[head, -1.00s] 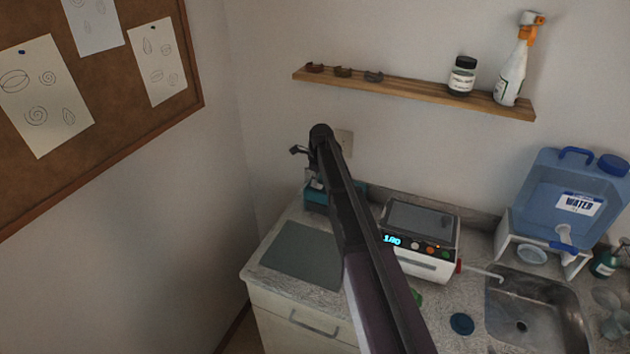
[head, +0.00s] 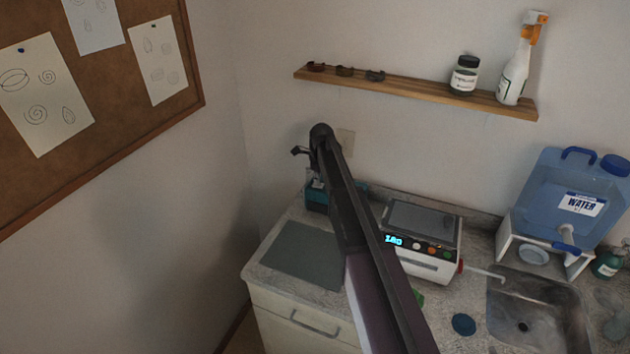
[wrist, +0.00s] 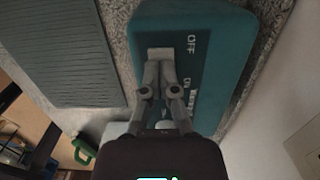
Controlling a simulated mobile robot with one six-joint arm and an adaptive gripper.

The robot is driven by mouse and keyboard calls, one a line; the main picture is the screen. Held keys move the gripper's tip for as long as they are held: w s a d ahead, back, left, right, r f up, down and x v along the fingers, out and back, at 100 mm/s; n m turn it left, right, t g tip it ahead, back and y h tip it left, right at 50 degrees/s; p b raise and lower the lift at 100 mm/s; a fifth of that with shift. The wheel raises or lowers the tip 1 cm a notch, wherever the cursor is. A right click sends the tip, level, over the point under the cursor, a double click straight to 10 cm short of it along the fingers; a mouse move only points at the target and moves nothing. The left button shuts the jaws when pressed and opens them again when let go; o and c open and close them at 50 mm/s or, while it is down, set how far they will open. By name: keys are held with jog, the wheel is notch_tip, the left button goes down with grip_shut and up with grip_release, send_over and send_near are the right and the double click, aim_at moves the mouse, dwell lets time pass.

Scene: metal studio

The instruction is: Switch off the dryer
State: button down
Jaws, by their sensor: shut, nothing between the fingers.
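The teal unit with OFF and ON lettering, which I take to be the dryer (head: 316,198), stands at the back left of the counter. It fills the middle of the wrist view (wrist: 205,65). A pale, blocky switch (wrist: 161,52) sits on its face, beside the OFF lettering. My gripper (wrist: 159,68) is shut and empty, with its fingertips right at the near edge of the switch. I cannot tell whether they touch it. In the head view my arm hides part of the dryer, and my fingertips cannot be made out.
A dark grey ribbed mat (head: 302,252) lies in front of the dryer. A white device with a lit display (head: 428,262) stands to the right, then the sink (head: 530,318) and the blue water container (head: 570,190). A wooden shelf (head: 420,92) is on the wall above.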

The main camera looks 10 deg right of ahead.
jog(key=shift+s+d+r, duration=0.2)
jog(key=shift+s+d, duration=0.1)
jog(key=shift+d, duration=0.15)
jog(key=shift+r+p, duration=0.2)
jog(key=shift+p, duration=0.1)
notch_tip(320, 180, up, 10)
jog(key=a+p, duration=0.1)
jog(key=p, duration=0.8)
jog(key=shift+w+f+p, duration=0.25)
jog(key=shift+w+p, duration=0.05)
jog(key=shift+s, duration=0.1)
dwell(0.5)
jog(key=s+f+n+b, duration=0.3)
jog(key=s+n, duration=0.5)
jog(key=s, duration=0.3)
jog(key=s+d+f+n+b, duration=0.1)
jog(key=s+f+n+b, duration=0.3)
jog(key=s+n, duration=0.4)
jog(key=s+f+n+b, duration=0.4)
jog(key=s+n, duration=0.4)
jog(key=s, duration=0.7)
jog(key=shift+d+g+h, duration=0.3)
jog(key=shift+d+h, duration=0.1)
